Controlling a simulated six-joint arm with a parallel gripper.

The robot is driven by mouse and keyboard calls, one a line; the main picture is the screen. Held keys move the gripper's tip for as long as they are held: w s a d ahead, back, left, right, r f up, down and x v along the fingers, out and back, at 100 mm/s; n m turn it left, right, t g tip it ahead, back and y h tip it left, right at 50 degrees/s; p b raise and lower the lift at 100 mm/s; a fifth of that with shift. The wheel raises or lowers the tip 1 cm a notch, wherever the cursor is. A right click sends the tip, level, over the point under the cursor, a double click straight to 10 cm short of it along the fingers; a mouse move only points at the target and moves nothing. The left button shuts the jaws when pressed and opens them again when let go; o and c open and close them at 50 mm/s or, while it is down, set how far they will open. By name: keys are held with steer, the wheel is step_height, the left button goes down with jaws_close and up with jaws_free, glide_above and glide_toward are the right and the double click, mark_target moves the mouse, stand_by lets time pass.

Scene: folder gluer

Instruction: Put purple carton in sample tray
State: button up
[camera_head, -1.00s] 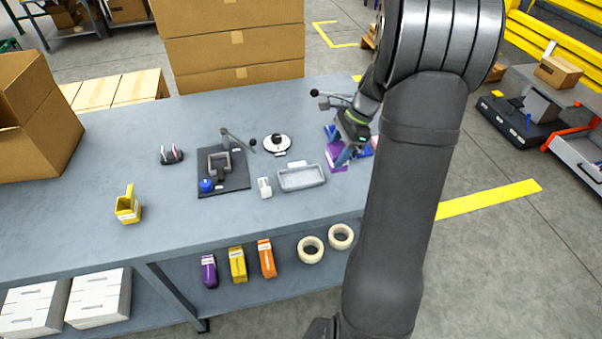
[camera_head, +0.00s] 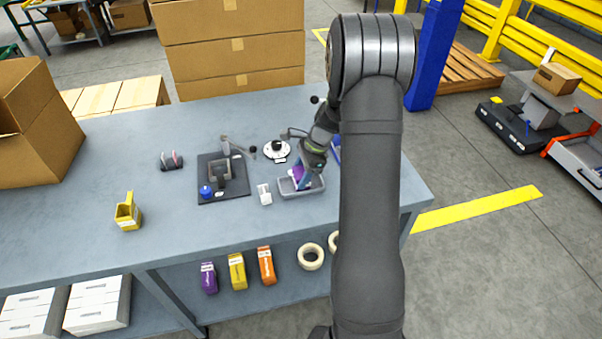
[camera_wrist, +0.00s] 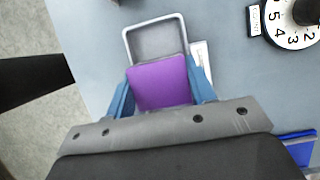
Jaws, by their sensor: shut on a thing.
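The purple carton (camera_wrist: 160,75) is held between the blue fingers of my gripper (camera_wrist: 160,92) in the wrist view. In the head view the carton (camera_head: 301,175) shows at my gripper (camera_head: 304,178), over the grey sample tray (camera_head: 290,192). The tray's rim (camera_wrist: 129,42) shows beyond the carton in the wrist view; the carton hides the rest of it. I cannot tell whether the carton touches the tray floor.
A white dial disc (camera_head: 277,151) stands behind the tray. A small white item (camera_head: 264,194) and a black fixture (camera_head: 222,178) are to its left. A blue item (camera_wrist: 300,149) lies at the lower right in the wrist view. The bench front (camera_head: 240,217) is clear.

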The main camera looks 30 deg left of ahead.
mark_target(297, 172)
steer(key=o, duration=0.9)
steer(key=shift+f, duration=0.1)
steer(key=shift+o, duration=0.2)
steer(key=v, duration=1.2)
steer(key=shift+r, duration=0.2)
steer(key=shift+f, duration=0.1)
steer(key=x, duration=1.2)
steer(key=shift+s+f, duration=0.1)
steer(key=shift+f, duration=0.1)
step_height(297, 172, up, 3)
steer(key=shift+f, duration=0.1)
steer(key=shift+r, duration=0.65)
